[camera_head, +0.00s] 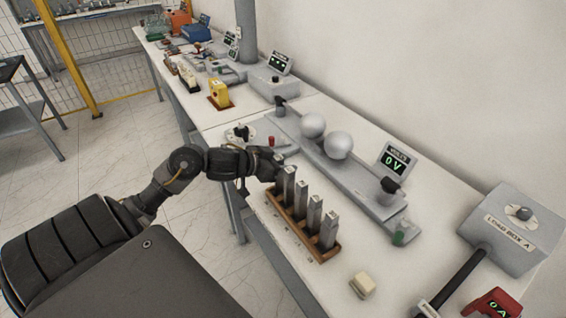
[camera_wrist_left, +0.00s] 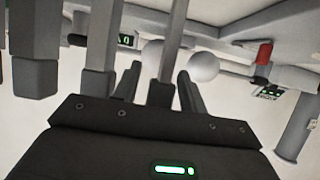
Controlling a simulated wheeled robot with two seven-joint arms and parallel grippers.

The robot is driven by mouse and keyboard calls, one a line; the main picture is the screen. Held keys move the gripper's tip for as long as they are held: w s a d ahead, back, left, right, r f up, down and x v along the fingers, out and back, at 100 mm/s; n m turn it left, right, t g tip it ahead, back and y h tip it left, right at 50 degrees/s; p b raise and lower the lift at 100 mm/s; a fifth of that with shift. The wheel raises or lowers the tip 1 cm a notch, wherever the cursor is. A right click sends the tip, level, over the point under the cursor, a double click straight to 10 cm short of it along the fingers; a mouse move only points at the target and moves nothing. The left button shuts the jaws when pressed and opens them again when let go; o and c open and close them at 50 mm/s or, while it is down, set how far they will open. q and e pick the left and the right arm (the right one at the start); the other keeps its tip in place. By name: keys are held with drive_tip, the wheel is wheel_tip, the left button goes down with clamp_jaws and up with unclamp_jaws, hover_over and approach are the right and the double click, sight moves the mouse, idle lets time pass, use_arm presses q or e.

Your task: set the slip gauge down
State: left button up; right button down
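Several grey metal slip gauges stand upright in a row in a wooden rack (camera_head: 305,237) on the bench in the head view. The one at the left end (camera_head: 289,184) is beside my left gripper (camera_head: 281,171). In the left wrist view a gauge (camera_wrist_left: 161,95) shows between the two fingers of my left gripper (camera_wrist_left: 161,82). A pale gap shows between it and the left finger, so the fingers look open. Contact with the right finger is hard to tell. The gauge's lower end is out of the wrist view. My right gripper is not in view.
Behind the rack lies a long grey fixture with two white balls (camera_head: 338,145) and a 0 V display (camera_head: 396,160). A pale block (camera_head: 362,285) lies to the right of the rack. The bench is clear around the pale block.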

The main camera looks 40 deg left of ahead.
use_arm(q)
drive_tip(key=shift+r, duration=0.25)
drive_tip(key=shift+s+a, duration=0.1)
drive_tip(key=shift+s, duration=0.2)
drive_tip(key=v, duration=1.1)
drive_tip(key=shift+s, duration=0.2)
drive_tip(key=shift+r, duration=0.1)
